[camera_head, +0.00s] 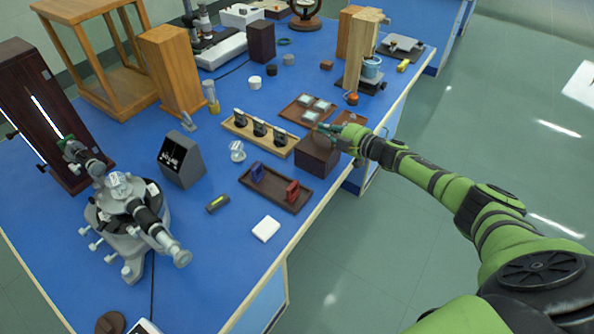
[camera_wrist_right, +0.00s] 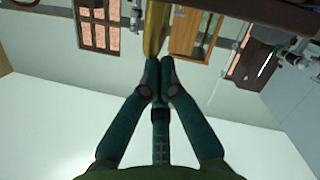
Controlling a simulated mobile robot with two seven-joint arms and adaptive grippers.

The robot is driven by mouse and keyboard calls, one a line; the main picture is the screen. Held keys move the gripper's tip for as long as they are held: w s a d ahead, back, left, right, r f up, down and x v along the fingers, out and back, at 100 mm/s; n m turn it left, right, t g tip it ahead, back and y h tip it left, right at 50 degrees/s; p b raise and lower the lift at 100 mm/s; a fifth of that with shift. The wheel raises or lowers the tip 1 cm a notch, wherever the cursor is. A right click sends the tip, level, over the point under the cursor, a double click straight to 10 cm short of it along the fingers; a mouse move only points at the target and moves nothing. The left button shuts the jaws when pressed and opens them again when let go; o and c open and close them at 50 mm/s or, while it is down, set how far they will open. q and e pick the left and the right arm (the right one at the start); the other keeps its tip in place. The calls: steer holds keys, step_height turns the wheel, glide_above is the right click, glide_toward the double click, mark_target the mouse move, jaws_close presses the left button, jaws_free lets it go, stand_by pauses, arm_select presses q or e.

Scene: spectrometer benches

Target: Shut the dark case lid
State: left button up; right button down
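The dark case is most likely the dark brown box (camera_head: 316,158) near the right edge of the blue bench. Its top looks level or nearly so, but whether the lid is fully down cannot be told at this size. My right gripper (camera_head: 328,130) is at the box's upper far edge, very close to it; contact cannot be made out. In the right wrist view my right gripper (camera_wrist_right: 160,64) has its fingers together, with nothing seen between them. My left gripper is not in view.
A wooden tray with black parts (camera_head: 239,128) stands left of the box, and a brown tray with blue and red holders (camera_head: 285,206) in front. A tray with glass squares (camera_head: 295,103) lies behind. Tall wooden blocks (camera_head: 352,72) stand further back. The bench edge is close on the right.

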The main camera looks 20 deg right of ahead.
mark_target(323, 145)
steer(key=shift+r, duration=0.1)
stand_by(0.4)
steer(key=s+d+r+p, duration=0.2)
steer(key=s+r, duration=0.4)
steer(key=s, duration=0.3)
steer(key=shift+d+r, duration=0.2)
steer(key=shift+d, duration=0.65)
